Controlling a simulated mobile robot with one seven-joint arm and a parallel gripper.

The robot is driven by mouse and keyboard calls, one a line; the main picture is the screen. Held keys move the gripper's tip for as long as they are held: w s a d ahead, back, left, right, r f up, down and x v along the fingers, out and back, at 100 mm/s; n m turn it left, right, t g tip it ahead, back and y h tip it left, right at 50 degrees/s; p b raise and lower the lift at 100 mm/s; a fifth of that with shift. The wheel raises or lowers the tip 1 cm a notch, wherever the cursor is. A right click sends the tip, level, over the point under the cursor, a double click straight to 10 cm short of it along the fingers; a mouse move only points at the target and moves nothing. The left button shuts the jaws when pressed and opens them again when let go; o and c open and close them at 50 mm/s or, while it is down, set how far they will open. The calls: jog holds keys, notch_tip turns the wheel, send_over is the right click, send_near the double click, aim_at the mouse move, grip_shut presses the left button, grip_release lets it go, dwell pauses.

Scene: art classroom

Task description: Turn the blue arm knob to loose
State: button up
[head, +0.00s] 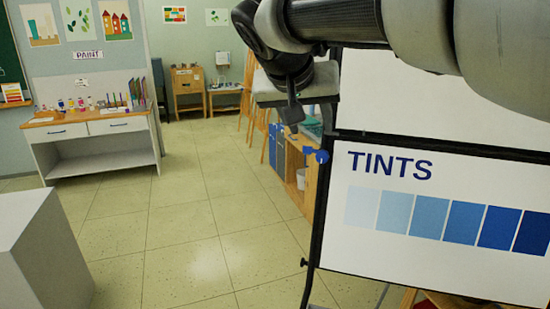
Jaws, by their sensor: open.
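The blue arm knob (320,156) sticks out from the left side of the black easel frame (322,190), level with the top of the TINTS board (430,270). It looks small, and I cannot read its setting. My arm reaches in from the upper right across the top of the easel. My gripper (292,118) points down, open, a little above and to the left of the knob in the picture. I see no contact with the knob. The fingers are dark and partly overlap the background, so the gap between them is hard to make out.
A white block (40,260) stands at the lower left. A paint table (105,146) with bottles stands against the left wall. Wooden desks (188,92) and a low cabinet (290,165) are farther back. The tiled floor (185,225) between them is clear.

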aim_at(322, 157)
jog(key=x, duration=1.6)
jog(key=shift+w+d+f+p, duration=0.1)
jog(key=shift+d+f+p, duration=0.1)
jog(key=shift+p, duration=0.1)
jog(key=shift+c, duration=0.4)
jog(key=c, duration=0.9)
jog(key=shift+c, duration=0.2)
